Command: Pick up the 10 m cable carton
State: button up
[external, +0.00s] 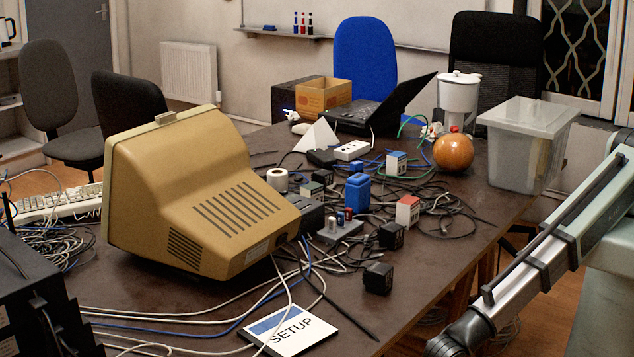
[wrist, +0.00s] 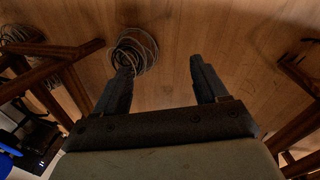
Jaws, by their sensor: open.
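Several small cartons stand among the cables on the table: a red-and-white one (external: 408,211), a blue-and-white one (external: 396,164) and a dark green-and-white one (external: 312,190). Their print is too small to read, so I cannot tell which is the 10 m cable carton. My gripper (wrist: 162,66) shows in the wrist view, its two fingers wide apart with nothing between them. It points down at the wooden floor, away from the cartons. In the external view my arm comes down at the right, beside the table, and the fingers are not visible there.
The dark table (external: 440,275) also holds a beige monitor (external: 205,195), black adapters (external: 378,278), a blue container (external: 357,193), an orange ball (external: 453,152) and a clear bin (external: 525,145). Cables tangle around the cartons. A cable coil (wrist: 135,50) lies on the floor near wooden legs (wrist: 75,90).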

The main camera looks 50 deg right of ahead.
notch_tip(320, 180, up, 17)
jog(key=s+n+g+y, duration=0.1)
jog(key=s+n+g, duration=0.1)
jog(key=n, duration=1.1)
notch_tip(320, 180, up, 24)
jog(key=n+t+y, duration=0.1)
jog(key=n, duration=0.2)
send_over(409, 200)
jog(key=w, duration=0.1)
jog(key=f, duration=0.7)
jog(key=shift+d+f, duration=0.25)
jog(key=shift+f, duration=0.15)
jog(key=shift+s+a+f, duration=0.1)
jog(key=shift+s+f, duration=0.1)
jog(key=shift+f, duration=1.15)
jog(key=shift+s+a+f, duration=0.1)
jog(key=shift+s+f, duration=0.1)
jog(key=shift+f, duration=1.1)
jog(key=shift+c, duration=0.4)
